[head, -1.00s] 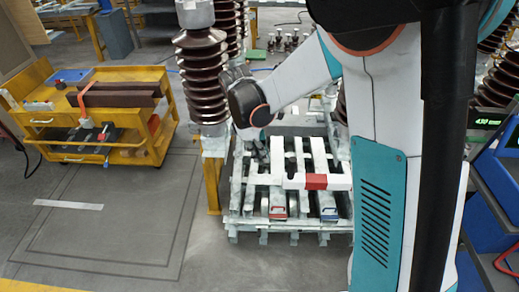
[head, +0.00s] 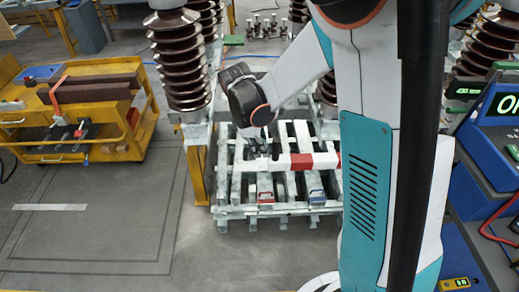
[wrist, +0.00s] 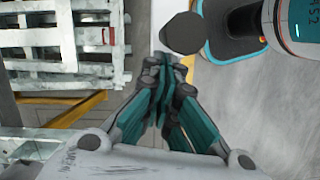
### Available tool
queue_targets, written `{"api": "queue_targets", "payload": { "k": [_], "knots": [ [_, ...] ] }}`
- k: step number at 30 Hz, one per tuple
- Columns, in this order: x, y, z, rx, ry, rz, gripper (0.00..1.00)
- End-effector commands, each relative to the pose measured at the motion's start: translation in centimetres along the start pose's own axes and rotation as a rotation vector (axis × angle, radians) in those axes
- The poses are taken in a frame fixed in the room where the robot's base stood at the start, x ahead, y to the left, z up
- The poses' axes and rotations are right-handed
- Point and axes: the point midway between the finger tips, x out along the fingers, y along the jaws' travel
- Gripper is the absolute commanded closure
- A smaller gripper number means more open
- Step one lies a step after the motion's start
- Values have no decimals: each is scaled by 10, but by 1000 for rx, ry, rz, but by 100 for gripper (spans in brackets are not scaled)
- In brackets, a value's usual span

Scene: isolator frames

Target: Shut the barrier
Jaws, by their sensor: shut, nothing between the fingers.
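The pallet stack (wrist: 60,40) is left in the wrist view. A yellow cart (head: 80,105) stands at the left. A brown ribbed insulator (head: 180,60) rises behind the pallet. A blue device with a display (head: 505,125) is at the right.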

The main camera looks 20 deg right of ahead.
Motion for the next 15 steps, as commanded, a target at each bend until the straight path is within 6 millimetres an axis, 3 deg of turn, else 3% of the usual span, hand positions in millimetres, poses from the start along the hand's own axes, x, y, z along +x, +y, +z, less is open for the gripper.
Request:
{"api": "queue_targets", "payload": {
  "k": [8, 15],
  "knots": [
    [6, 5, 24, 5, -1, 0, 100],
    [22, 17, 88, 9, -2, -2, 100]
  ]
}}
